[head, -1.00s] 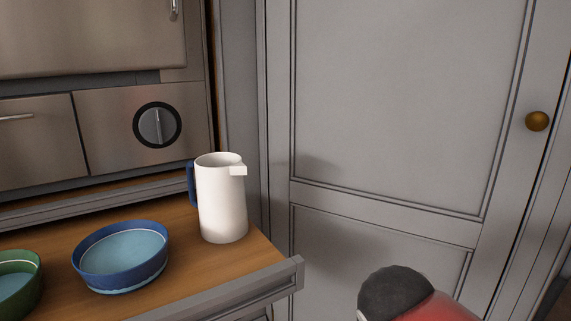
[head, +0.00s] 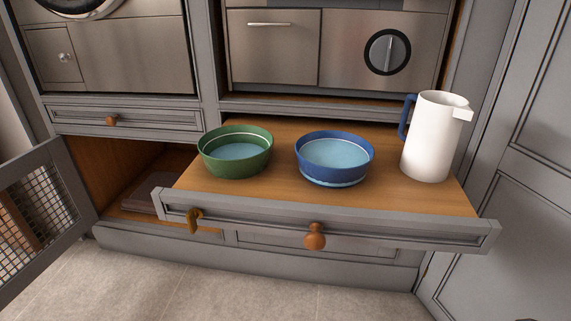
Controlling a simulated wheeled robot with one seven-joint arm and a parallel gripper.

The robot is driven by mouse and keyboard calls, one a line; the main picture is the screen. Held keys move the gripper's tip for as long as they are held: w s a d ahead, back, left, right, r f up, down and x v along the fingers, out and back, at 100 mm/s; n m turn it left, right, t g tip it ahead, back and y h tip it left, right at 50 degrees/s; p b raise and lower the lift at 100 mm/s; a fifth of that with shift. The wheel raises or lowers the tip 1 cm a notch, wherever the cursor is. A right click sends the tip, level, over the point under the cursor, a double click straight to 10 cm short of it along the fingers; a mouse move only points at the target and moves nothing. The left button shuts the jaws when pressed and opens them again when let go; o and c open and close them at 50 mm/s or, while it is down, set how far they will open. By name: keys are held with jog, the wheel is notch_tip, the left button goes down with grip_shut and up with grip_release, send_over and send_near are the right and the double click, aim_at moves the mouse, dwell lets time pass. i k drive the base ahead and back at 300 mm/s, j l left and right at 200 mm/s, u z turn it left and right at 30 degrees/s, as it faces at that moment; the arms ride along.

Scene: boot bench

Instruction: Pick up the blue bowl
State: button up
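The blue bowl (head: 335,158) stands upright on a pulled-out wooden shelf (head: 270,198), near its middle. Its inside is light blue. A green bowl (head: 236,152) with a light blue inside stands to its left, a small gap apart. A white pitcher (head: 432,138) with a blue handle stands to its right, the handle turned towards the bowl. Nothing covers the blue bowl. My gripper is not in the head view.
A mesh door (head: 35,215) stands open at the left beside an open compartment. Steel appliance fronts (head: 270,45) rise behind the shelf. Tiled floor (head: 215,285) in front is clear.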

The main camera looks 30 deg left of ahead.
aim_at(327, 159)
jog(key=u, duration=1.1)
